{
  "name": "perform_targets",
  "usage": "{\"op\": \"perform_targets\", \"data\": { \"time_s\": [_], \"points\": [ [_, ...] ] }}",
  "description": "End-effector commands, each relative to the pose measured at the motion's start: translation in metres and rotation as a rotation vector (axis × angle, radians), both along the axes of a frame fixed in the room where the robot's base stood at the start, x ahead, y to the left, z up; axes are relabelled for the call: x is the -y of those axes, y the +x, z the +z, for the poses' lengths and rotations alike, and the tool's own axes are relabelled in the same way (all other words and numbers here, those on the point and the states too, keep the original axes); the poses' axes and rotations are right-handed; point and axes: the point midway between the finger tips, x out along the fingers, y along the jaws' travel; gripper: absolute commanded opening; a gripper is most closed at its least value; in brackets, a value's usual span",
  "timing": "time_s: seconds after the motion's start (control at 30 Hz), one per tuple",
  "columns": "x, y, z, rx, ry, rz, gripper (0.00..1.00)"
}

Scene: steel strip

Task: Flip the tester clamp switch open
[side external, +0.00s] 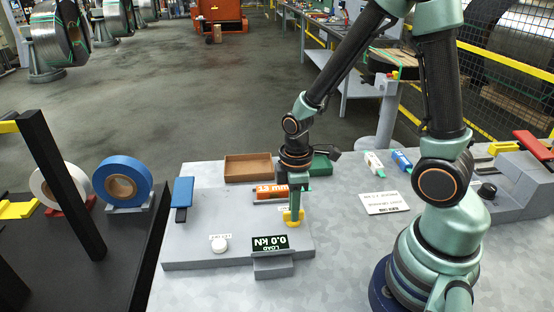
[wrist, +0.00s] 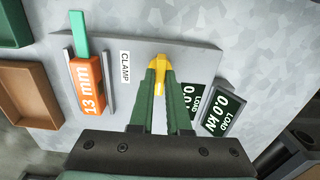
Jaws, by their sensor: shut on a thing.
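The yellow clamp switch (side external: 287,217) is on the grey tester plate (side external: 190,250), near its right side. In the wrist view the yellow switch (wrist: 160,60) is beside a white CLAMP label (wrist: 125,66). My gripper (side external: 294,212) is lowered to it, and its green fingers close around the switch. In the wrist view the fingertips of my gripper (wrist: 158,76) meet the yellow lever from both sides. The fingers partly hide the switch, and I cannot tell its exact tilt.
An orange 13 mm block (side external: 268,191) lies in a slot behind the switch. A load display (side external: 270,243) reading 0.0 kN stands in front. A white knob (side external: 219,245) and blue lever (side external: 182,192) are left. Brown (side external: 248,168) and green (side external: 319,165) trays lie behind.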

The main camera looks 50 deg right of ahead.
Motion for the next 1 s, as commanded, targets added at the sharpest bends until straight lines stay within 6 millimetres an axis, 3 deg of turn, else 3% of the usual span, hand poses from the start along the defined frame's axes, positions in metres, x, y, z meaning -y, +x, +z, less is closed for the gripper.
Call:
{"op": "perform_targets", "data": {
  "time_s": [0.03, 0.1, 0.57, 0.77, 1.0],
  "points": [
    [0.000, 0.000, 0.001, 0.000, 0.000, 0.002, 0.19],
    [0.000, 0.000, 0.001, 0.000, 0.000, 0.002, 0.45],
    [0.000, 0.001, 0.007, 0.004, 0.000, 0.000, 0.45],
    [0.000, 0.002, 0.035, 0.009, -0.001, 0.000, 0.45],
    [0.000, 0.002, 0.080, 0.008, 0.000, 0.001, 0.45]
  ]
}}
